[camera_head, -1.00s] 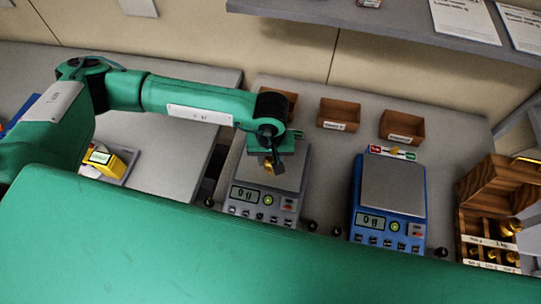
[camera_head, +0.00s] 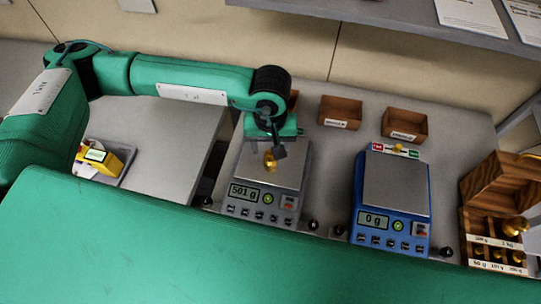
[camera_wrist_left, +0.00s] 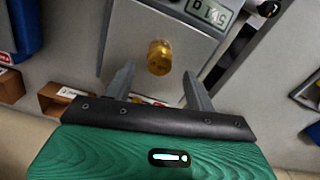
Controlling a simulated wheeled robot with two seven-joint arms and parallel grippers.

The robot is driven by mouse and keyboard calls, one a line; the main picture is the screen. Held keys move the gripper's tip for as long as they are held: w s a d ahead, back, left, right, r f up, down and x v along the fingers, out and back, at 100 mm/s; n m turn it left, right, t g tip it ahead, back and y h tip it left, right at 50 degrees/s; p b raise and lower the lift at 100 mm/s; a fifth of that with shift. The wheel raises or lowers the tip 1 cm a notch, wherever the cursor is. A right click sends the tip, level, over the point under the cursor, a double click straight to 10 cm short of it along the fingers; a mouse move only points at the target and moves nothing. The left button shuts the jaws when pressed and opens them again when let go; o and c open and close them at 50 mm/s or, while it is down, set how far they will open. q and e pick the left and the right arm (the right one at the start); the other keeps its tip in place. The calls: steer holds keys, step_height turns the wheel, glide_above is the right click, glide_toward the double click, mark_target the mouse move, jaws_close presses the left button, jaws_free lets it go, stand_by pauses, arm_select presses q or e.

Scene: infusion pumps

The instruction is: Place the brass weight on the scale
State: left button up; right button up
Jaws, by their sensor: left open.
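The brass weight (camera_head: 270,161) stands on the metal pan of the grey scale (camera_head: 250,180), whose display reads 501 g. In the left wrist view the weight (camera_wrist_left: 160,58) stands upright on the pan (camera_wrist_left: 125,35). My left gripper (camera_head: 277,147) is just above and behind the weight. In the left wrist view its two fingers (camera_wrist_left: 160,74) are spread apart, with clear gaps on both sides of the weight. The weight looks free of them. My right gripper is not in view.
A blue scale (camera_head: 391,190) reading 0 g stands to the right. A wooden weight box (camera_head: 490,185) with several brass weights is at the far right. Small wooden bins (camera_head: 339,112) line the back. A yellow device (camera_head: 100,158) is at the left. A shelf (camera_head: 390,17) overhangs the back.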

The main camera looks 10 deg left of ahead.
mark_target(271, 154)
arm_select(q)
step_height(271, 154, up, 6)
steer(key=shift+b, duration=1)
steer(key=shift+r, duration=0.55)
